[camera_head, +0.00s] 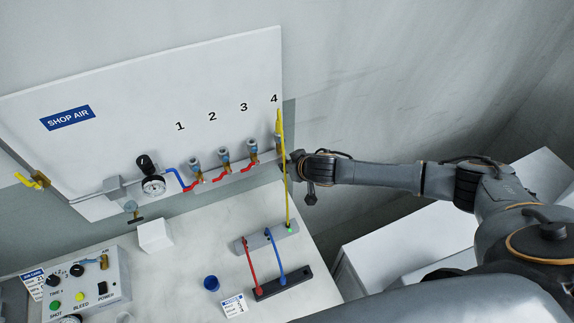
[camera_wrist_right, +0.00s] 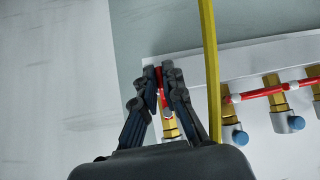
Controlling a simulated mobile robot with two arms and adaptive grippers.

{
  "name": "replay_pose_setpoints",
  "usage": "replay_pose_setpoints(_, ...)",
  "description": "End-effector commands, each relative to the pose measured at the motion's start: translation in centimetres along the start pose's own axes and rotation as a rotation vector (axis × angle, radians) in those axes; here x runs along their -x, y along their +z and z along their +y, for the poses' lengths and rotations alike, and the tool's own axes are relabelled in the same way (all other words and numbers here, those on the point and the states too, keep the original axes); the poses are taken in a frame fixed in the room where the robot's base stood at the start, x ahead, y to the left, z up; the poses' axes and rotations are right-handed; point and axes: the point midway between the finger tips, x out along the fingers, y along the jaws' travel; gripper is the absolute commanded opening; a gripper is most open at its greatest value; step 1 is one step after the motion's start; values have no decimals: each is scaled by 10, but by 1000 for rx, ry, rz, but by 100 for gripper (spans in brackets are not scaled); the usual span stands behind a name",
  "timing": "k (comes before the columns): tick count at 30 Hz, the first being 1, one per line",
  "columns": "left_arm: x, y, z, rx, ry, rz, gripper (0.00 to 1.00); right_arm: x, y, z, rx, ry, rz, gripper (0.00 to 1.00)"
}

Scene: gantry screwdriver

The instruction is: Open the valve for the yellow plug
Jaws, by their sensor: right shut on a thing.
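The yellow hose (camera_head: 287,180) hangs from valve 4 at the panel's right edge to a grey block on the bench, where a small green light shows. It also crosses the right wrist view (camera_wrist_right: 209,60). Valve 4 has a brass body (camera_wrist_right: 170,128) and a red handle (camera_wrist_right: 159,78), which points roughly in line with the body. My right gripper (camera_wrist_right: 165,72) is shut on this red handle, its fingers either side. In the head view my right gripper (camera_head: 292,163) is beside valve 4 and hides part of it. My left gripper is out of view.
Valves 1 to 3 with red handles (camera_head: 247,166) sit in a row left of valve 4. The grey block (camera_head: 257,240), a black bar (camera_head: 284,282), a blue cup (camera_head: 211,283) and a control box (camera_head: 95,285) are on the bench. Open space lies right of the panel.

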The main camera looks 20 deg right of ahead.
Motion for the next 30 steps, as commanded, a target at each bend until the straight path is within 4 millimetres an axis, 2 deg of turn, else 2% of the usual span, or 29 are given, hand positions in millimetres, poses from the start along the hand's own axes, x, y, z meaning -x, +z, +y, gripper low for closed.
replay_pose_setpoints(9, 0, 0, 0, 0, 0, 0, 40, 0, 0, 1, 4, 4, -1, 0)
replay_pose_setpoints(10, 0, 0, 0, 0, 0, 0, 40, 0, 0, 1, 4, 4, -1, 11)
replay_pose_setpoints(11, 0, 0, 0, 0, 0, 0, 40, 0, 0, 1, 4, 4, -1, 17)
replay_pose_setpoints(12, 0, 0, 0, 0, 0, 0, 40, 0, 0, 2, 3, 4, -1, 19)
replay_pose_setpoints(23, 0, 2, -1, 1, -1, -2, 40, 3, 0, 1, 2, 2, -1, 19)
replay_pose_setpoints(26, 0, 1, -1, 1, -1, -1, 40, 12, 2, 1, 1, 2, -2, 19)
replay_pose_setpoints(30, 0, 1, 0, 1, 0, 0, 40, 33, 1, 1, 3, 2, -2, 19)
